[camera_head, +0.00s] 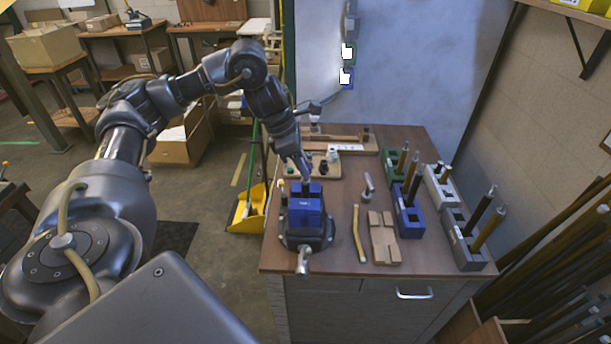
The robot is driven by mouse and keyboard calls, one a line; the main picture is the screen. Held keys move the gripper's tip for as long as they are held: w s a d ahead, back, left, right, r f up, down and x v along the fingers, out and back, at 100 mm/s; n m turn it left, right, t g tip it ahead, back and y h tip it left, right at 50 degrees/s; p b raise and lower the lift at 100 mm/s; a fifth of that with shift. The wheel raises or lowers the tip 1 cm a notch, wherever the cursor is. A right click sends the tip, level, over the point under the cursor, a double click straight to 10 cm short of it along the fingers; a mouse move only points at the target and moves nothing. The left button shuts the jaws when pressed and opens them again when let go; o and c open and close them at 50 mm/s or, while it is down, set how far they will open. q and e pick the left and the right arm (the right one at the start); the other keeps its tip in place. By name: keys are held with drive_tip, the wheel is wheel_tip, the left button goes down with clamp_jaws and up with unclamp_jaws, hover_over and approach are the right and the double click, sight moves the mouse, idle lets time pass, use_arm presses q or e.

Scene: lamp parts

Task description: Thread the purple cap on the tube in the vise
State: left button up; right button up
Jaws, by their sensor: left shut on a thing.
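A blue vise (306,212) on a dark base stands at the left front of the workbench. A short dark upright piece, which may be the tube (306,185), shows at its jaws. My left gripper (304,172) reaches down from behind, its fingertips just above the vise jaws. It is shut on a small part too small and too covered by the fingers to make out. I cannot make out the purple cap as such, nor whether it touches the tube. My right gripper is not in view.
On the workbench (340,262), right of the vise, lie a yellowish strip (358,234), a wooden block (384,240) and a metal piece (368,187). Blue (408,215), green and grey holders with upright rods stand further right. Wooden trays (327,167) with small parts sit behind.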

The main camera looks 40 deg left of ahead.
use_arm(q)
drive_tip(key=shift+f, duration=0.3)
idle(0.5)
drive_tip(key=o, duration=0.4)
clamp_jaws()
drive_tip(key=shift+s+f, duration=0.15)
drive_tip(key=shift+f, duration=0.05)
